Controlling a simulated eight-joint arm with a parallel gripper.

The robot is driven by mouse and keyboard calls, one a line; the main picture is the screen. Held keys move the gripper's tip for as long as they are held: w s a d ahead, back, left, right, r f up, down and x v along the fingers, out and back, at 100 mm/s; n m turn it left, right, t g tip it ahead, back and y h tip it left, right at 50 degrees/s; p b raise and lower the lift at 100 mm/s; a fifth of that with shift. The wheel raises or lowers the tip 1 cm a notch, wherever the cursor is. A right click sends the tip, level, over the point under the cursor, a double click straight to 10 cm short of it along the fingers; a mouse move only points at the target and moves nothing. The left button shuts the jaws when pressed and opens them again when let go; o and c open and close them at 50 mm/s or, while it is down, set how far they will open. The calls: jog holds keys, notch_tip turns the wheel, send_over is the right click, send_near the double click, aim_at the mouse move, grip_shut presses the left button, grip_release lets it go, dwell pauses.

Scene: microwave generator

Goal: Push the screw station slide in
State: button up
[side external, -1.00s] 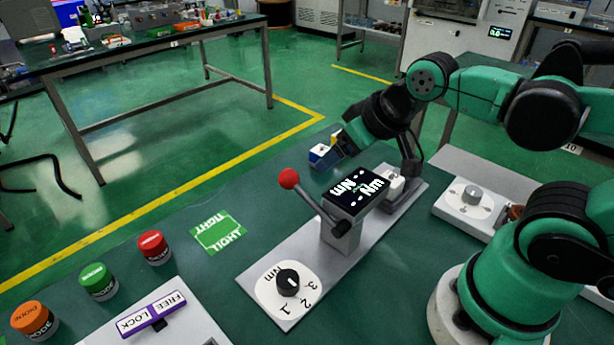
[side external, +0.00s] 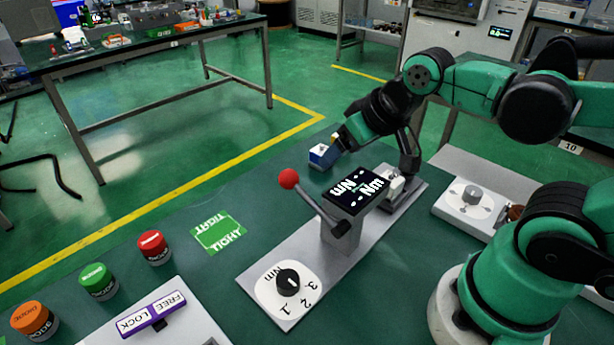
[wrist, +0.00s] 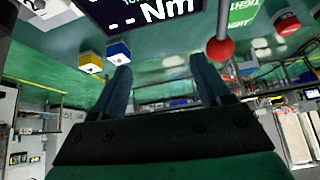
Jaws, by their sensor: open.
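The screw station is a long grey base (side external: 262,312) with a post carrying a black torque display (side external: 359,189). A lever with a red ball (side external: 289,179) sticks out to the left of the display, and the ball also shows in the wrist view (wrist: 219,49). A small white block (side external: 396,188) sits at the base's far end, partly behind the display; I cannot tell whether it is the slide.
A blue-and-white block (side external: 322,155) lies by my gripper; blue (wrist: 118,51) and yellow (wrist: 89,61) blocks show in the wrist view. A black knob (side external: 288,281) is at the base's near end. Red, green and orange buttons stand left. A white dial box (side external: 468,208) stands right.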

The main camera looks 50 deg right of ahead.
jog(key=s+d+f+m+g, duration=0.1)
jog(key=d+f+m+g, duration=0.1)
jog(key=d+m, duration=0.3)
jog(key=d+f+m+g, duration=0.2)
jog(key=d+m, duration=0.4)
jog(key=d, duration=0.1)
jog(key=s+d+f+m+g, duration=0.1)
jog(key=d+f+m+g, duration=0.1)
jog(key=d+m, duration=0.3)
jog(key=shift+s+d+m+g, duration=0.3)
jog(key=shift+s+d, duration=0.05)
jog(key=shift+d, duration=0.35)
jog(key=shift+s+d+f, duration=0.1)
jog(key=shift+d+f, duration=0.05)
jog(key=shift+f, duration=2.75)
grip_shut()
